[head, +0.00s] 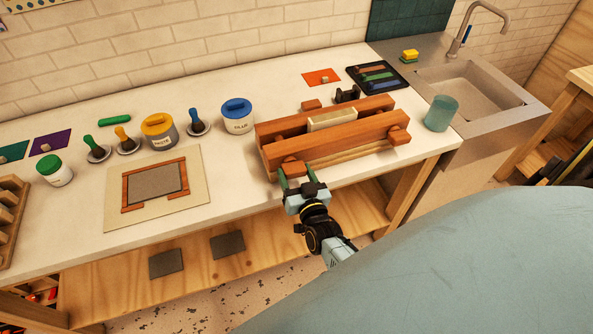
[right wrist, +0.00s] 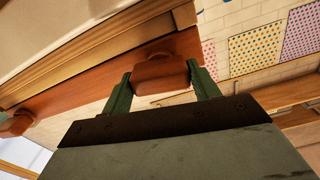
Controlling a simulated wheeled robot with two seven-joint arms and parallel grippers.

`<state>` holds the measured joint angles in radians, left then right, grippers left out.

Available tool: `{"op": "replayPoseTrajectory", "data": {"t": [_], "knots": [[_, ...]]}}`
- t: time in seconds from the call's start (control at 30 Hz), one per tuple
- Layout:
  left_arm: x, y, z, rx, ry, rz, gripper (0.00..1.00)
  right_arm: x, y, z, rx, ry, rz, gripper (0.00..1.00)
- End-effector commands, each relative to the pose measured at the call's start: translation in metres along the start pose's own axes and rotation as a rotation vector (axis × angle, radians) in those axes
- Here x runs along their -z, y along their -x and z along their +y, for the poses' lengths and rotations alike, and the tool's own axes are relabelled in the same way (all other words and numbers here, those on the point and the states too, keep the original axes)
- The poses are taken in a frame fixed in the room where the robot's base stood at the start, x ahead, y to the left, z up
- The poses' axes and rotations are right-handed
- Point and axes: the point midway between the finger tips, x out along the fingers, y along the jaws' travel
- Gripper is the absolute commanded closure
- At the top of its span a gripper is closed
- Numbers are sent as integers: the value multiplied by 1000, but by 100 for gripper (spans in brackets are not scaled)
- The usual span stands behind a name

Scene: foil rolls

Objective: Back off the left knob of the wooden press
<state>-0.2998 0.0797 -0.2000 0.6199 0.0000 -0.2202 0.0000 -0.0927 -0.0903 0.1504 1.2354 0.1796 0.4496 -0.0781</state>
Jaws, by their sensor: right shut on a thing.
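The wooden press (head: 340,144) stands at the right part of the white counter, with reddish-brown front and back boards and a pale block (head: 332,119) between them. Its left front knob (head: 293,168) is a brown wooden block on the front board. My right gripper (head: 299,178) has its green fingers on either side of this knob and is shut on it. In the right wrist view the left knob (right wrist: 160,74) sits between the two fingertips (right wrist: 160,88). The right knob (head: 398,135) is free, and it also shows in the right wrist view (right wrist: 16,123). My left gripper is out of view.
A blue-lidded tub (head: 237,118) stands left of the press, and a teal cup (head: 440,113) stands to its right near the sink (head: 470,90). A framed board (head: 153,188) lies on the left. A lower wooden shelf (head: 275,240) runs under the counter.

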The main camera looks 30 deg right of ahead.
Motion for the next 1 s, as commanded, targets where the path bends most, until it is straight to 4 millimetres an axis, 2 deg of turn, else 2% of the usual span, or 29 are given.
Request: {"op": "replayPoseTrajectory", "data": {"t": [0.03, 0.5, 0.53, 0.7, 1.0], "knots": [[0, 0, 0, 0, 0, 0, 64, 6, -5, -2, 3, 6, 13, 62], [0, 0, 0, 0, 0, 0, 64, 6, -5, -3, 4, 19, 14, 62], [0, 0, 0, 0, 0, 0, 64, 6, -5, -3, 4, 19, 14, 38], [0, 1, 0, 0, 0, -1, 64, 4, -4, -2, 3, 19, 10, 18], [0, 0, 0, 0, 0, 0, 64, 2, 0, -1, 1, 19, 5, 18]]}}
